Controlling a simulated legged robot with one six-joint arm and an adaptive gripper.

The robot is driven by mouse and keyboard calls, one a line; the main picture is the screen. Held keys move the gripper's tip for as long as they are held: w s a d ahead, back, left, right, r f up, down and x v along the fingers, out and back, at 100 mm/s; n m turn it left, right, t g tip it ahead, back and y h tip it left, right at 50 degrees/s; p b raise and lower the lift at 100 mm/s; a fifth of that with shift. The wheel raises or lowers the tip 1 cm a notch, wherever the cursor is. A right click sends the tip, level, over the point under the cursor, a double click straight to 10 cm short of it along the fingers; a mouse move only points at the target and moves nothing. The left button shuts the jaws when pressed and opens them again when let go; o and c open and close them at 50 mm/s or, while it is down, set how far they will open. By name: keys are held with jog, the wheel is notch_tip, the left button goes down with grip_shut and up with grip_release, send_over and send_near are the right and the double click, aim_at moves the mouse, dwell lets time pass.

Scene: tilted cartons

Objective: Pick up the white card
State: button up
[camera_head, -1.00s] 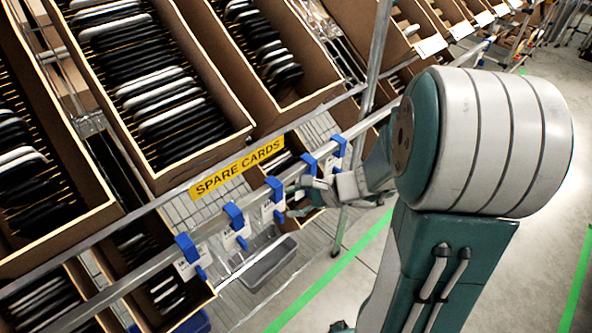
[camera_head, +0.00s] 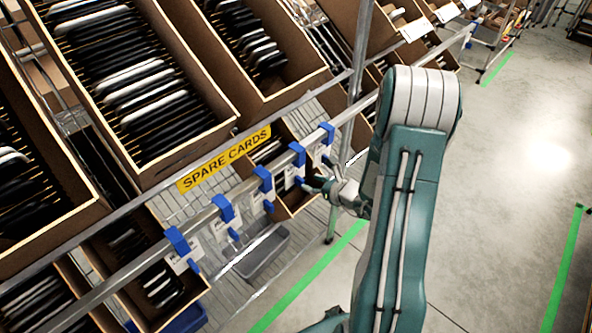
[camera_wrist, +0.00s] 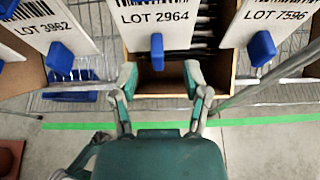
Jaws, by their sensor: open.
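White cards printed with lot numbers hang from a rail on blue clips. In the wrist view the card LOT 2964 (camera_wrist: 176,15) is at top centre, with LOT 3962 (camera_wrist: 68,22) to its left and LOT 7596 (camera_wrist: 278,20) to its right. I cannot tell which white card is meant; white cards also stand among black ones in the cartons. My gripper (camera_wrist: 160,79) is open and empty, its fingers apart below LOT 2964, not closed on it.
The rail (camera_head: 203,217) crosses in front of the shelves. A grey bin (camera_head: 264,256) sits below. The floor at right is clear, with green lines (camera_head: 310,277).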

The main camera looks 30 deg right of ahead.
aim_at(304, 181)
jog(key=x, duration=0.4)
jog(key=shift+w+a+f, duration=0.15)
jog(key=shift+w+f, duration=0.05)
jog(key=shift+f, duration=0.05)
jog(key=shift+w+a, duration=0.15)
jog(key=shift+a, duration=0.15)
jog(key=shift+d, duration=0.2)
grip_shut()
jog(key=shift+d, duration=0.1)
